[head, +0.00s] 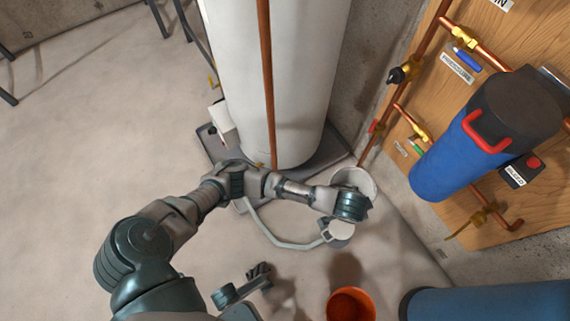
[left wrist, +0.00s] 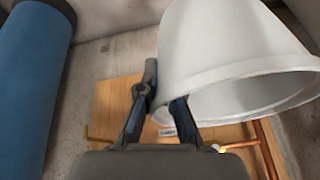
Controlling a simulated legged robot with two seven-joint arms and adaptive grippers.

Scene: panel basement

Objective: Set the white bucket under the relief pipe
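The white bucket (head: 354,181) is on the right of the tank's base, partly hidden by my left wrist. It fills the upper right of the left wrist view (left wrist: 225,50). My left gripper (left wrist: 164,88) has its fingers close together on either side of the bucket's rim edge, seemingly gripping it. In the head view my wrist hides that grip. A copper pipe (head: 265,75) runs down the tank's front, and another (head: 372,140) comes down beside the bucket; which is the relief pipe is unclear. My right gripper (head: 258,271) seems to be low in the middle; its fingers are unclear.
The white tank (head: 290,80) stands on a dark base (head: 325,160). An orange bucket (head: 351,304) and a blue cylinder (head: 490,303) are at the lower right. A wooden panel (head: 540,215) carries pipes and a blue vessel (head: 450,160). Floor is clear on the left.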

